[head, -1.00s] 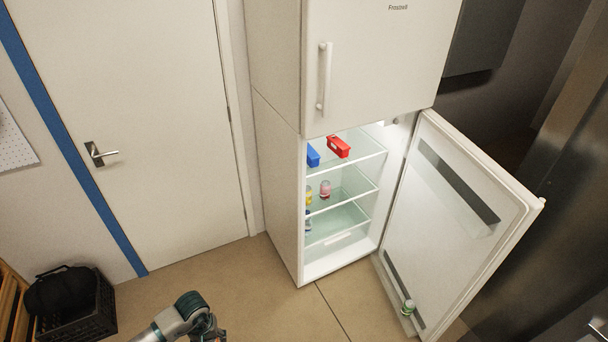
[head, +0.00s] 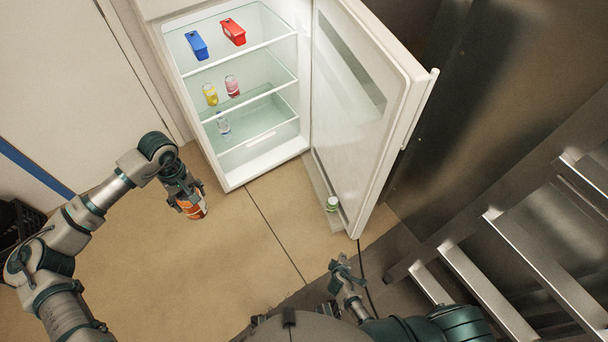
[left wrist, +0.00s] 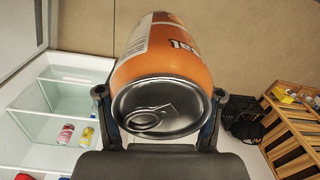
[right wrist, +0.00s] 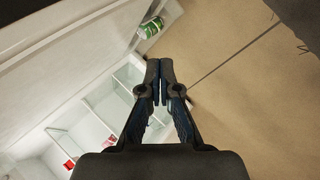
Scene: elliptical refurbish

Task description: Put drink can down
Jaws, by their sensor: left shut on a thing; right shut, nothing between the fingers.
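An orange drink can (head: 194,208) with a white label is in my left gripper (head: 183,200), above the floor in front of the open fridge. In the left wrist view the can (left wrist: 172,62) fills the middle, its silver top toward the camera, with a finger on each side. My right gripper (head: 342,265) is shut and empty, low in the head view near the open door. Its fingertips meet in the right wrist view (right wrist: 160,68). The fridge (head: 232,170) has glass shelves.
A blue box (head: 197,46) and a red box (head: 233,32) stand on the top shelf. A yellow can (head: 210,94) and a pink can (head: 232,86) are on the shelf below, a clear bottle (head: 223,125) lower. A green-white can (head: 332,204) sits in the door (head: 352,110).

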